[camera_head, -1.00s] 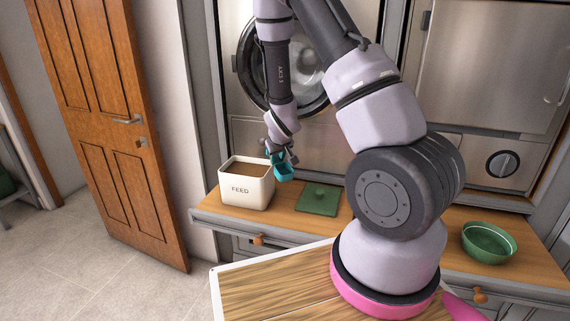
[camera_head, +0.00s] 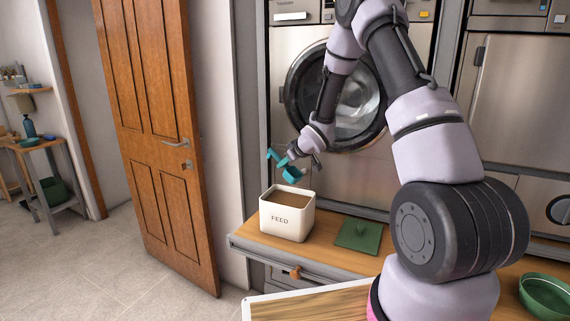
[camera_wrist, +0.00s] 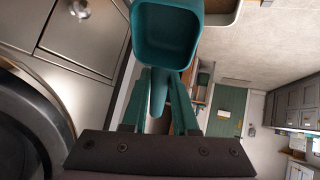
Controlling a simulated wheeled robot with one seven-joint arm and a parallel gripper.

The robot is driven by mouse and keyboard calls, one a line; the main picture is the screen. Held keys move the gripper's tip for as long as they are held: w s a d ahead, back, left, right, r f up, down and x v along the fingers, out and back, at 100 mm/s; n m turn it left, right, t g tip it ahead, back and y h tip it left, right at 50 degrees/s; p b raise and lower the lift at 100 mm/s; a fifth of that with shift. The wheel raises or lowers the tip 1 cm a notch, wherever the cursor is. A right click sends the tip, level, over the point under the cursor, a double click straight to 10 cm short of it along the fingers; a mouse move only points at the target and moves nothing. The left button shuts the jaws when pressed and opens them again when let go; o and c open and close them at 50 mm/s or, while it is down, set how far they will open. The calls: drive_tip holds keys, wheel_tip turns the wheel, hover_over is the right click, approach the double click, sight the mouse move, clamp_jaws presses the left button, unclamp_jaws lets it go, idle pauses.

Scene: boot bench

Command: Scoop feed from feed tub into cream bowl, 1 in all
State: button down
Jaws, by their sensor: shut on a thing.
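The cream feed tub (camera_head: 287,222), marked FEED, stands open on the wooden bench with brown feed (camera_head: 288,197) inside. My gripper (camera_head: 288,161) is shut on a teal scoop (camera_head: 292,175) and holds it above the tub, clear of the rim. In the wrist view the scoop (camera_wrist: 166,40) sits between the fingers of my gripper (camera_wrist: 160,95), its cup facing the camera and looking empty. No cream bowl shows. A green bowl (camera_head: 548,296) stands at the right end of the bench, cut off by the picture edge.
A green square lid (camera_head: 359,236) lies flat on the bench (camera_head: 325,254) right of the tub. Washing machines (camera_head: 305,60) stand behind. A wooden door (camera_head: 150,140) is at left. A small table (camera_head: 40,145) stands further left. My arm covers part of the bench.

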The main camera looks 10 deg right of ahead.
sight(290, 172)
drive_tip(key=f+t+y, duration=0.1)
drive_tip(key=s+d+f+t, duration=0.1)
drive_tip(key=t, duration=0.1)
drive_tip(key=s+f+t+y, duration=0.1)
drive_tip(key=shift+d+f+m+y, duration=0.15)
drive_tip(key=shift+d+m+y, duration=0.15)
wheel_tip(290, 172, down, 9)
idle(1.0)
drive_tip(key=shift+w+r, duration=0.1)
drive_tip(key=shift+r, duration=0.15)
